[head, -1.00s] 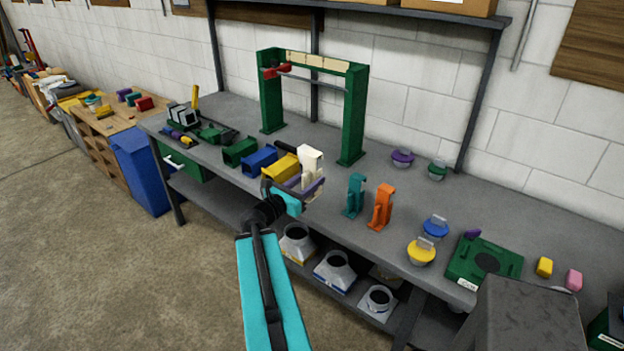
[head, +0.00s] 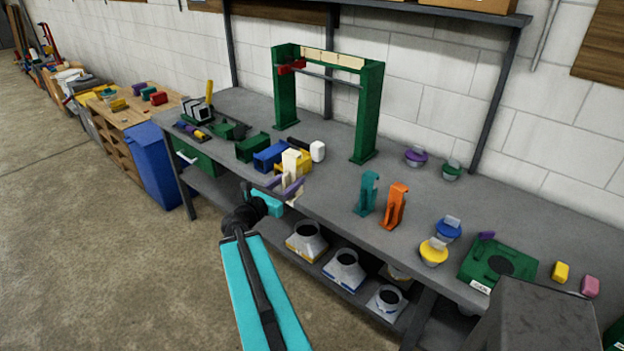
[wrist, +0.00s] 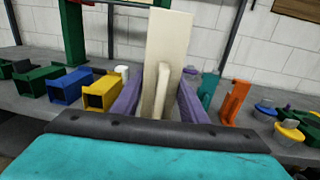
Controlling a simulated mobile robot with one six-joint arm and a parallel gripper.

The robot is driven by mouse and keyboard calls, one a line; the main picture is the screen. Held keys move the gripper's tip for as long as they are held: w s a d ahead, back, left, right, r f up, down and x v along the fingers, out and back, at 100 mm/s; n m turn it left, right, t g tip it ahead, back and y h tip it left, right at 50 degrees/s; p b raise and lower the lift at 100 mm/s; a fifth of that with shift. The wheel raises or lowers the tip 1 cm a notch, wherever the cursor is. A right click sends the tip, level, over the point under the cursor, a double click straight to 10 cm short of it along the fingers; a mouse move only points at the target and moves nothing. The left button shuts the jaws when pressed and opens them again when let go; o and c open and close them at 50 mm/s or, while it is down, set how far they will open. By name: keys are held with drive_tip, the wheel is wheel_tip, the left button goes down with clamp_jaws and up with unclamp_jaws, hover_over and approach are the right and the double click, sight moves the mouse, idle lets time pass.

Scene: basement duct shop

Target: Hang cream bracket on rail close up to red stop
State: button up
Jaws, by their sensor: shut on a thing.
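The cream bracket (head: 294,170) is held upright between the purple fingers of my gripper (head: 286,184), in front of the bench's near edge. In the wrist view the bracket (wrist: 165,65) stands between the two fingers of my gripper (wrist: 160,100), which is shut on it. The rail (head: 330,77) is a thin grey bar across the green frame (head: 366,115), behind and above my gripper. The red stop (head: 291,67) sits at the rail's left end. No bracket shows on the rail. The bracket's hook is hard to make out.
A teal bracket (head: 368,193) and an orange bracket (head: 395,205) stand on the bench to the right. Blue (head: 270,154) and yellow (head: 306,160) ducts and a white-ended dark object (head: 317,151) lie behind my gripper. Bench surface under the frame looks clear.

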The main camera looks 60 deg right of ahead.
drive_tip(key=w+a+f+n+t+b, duration=0.2)
drive_tip(key=w+a+f+n+t, duration=0.15)
drive_tip(key=w+a, duration=0.95)
drive_tip(key=w+a+f+n+t+b, duration=0.2)
drive_tip(key=w+a+t+b, duration=0.15)
drive_tip(key=w+a, duration=0.85)
drive_tip(key=w+a+f+n+t+y+b, duration=0.1)
drive_tip(key=a+f+n+t, duration=0.1)
drive_tip(key=a, duration=1.4)
drive_tip(key=w+a+f+n+t+y+b, duration=0.2)
drive_tip(key=a+t, duration=0.2)
drive_tip(key=a, duration=1.3)
drive_tip(key=shift+w+a+f+t+y, duration=0.2)
drive_tip(key=shift+a+f+t+y, duration=0.1)
drive_tip(key=shift+f+t, duration=0.1)
